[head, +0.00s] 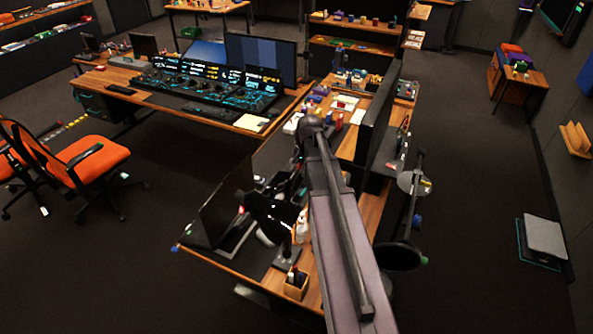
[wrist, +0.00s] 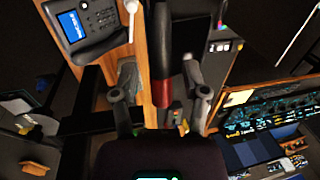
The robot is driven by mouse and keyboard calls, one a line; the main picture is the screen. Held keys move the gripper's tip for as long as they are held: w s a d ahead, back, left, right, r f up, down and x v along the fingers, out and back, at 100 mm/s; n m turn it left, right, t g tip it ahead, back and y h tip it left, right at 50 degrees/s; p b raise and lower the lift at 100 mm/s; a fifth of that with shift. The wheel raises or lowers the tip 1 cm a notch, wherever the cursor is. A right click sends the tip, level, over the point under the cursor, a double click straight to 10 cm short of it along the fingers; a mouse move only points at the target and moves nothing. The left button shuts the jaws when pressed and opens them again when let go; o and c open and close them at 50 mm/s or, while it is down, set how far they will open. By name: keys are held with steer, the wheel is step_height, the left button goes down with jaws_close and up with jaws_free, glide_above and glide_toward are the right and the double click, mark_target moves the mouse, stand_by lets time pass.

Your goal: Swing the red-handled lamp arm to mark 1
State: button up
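In the wrist view, a dark lamp arm (wrist: 161,45) runs down the middle of the picture and ends in a red handle (wrist: 161,93). My gripper (wrist: 160,103) is open, with one finger on each side of the handle and a visible gap on both sides. A dark panel to the right carries a row of small white marks (wrist: 225,47), too small to read. In the head view, my gripper is over the near desk beside the open laptop and largely hidden by my arm. A small red spot there may be the handle; I cannot tell.
A desk phone (wrist: 88,28) lies on the wooden desk at upper left of the wrist view. In the head view, a dark laptop (head: 222,205) and a pen holder (head: 296,283) are close to my arm. A monitor (head: 378,112) stands behind. The left floor is clear before the orange chair (head: 92,163).

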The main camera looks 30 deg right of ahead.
jaws_close()
steer(key=shift+a, duration=0.4)
steer(key=shift+d, duration=0.4)
steer(key=shift+d, duration=0.1)
